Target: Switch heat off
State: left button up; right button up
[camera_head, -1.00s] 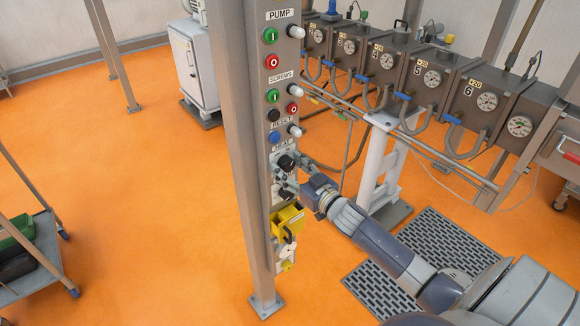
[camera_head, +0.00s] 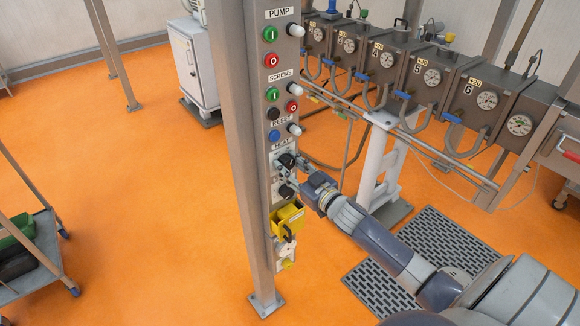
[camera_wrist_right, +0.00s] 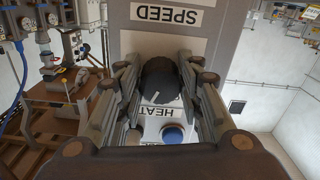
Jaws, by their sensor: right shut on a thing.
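The black heat knob (camera_head: 286,160) is on the grey control post, just below the HEAT label (camera_head: 282,145). My right gripper (camera_head: 292,166) reaches it from the right and is shut on it. In the right wrist view the knob (camera_wrist_right: 160,80) sits between the two fingers of the gripper (camera_wrist_right: 160,92), with a small pale mark on its face. There the HEAT label (camera_wrist_right: 155,136) appears upside down below the knob. The fingers hide the knob's sides, and I cannot tell its exact setting. My left gripper is out of view.
Another black knob (camera_head: 286,190) and a yellow switch box (camera_head: 288,220) are lower on the post (camera_head: 245,150). Pump, screw and reset buttons, such as the blue one (camera_head: 275,136), are above. Grey machinery (camera_head: 440,80) stands to the right.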

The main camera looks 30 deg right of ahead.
jog(key=n, duration=0.5)
jog(key=shift+d, duration=0.1)
jog(key=n+b, duration=0.1)
jog(key=n, duration=0.4)
jog(key=shift+r+n, duration=0.1)
jog(key=shift+n, duration=0.3)
jog(key=o, duration=1.1)
jog(key=shift+c, duration=0.2)
jog(key=shift+s, duration=0.15)
jog(key=s+d, duration=0.1)
jog(key=s, duration=1)
jog(key=shift+s, duration=0.35)
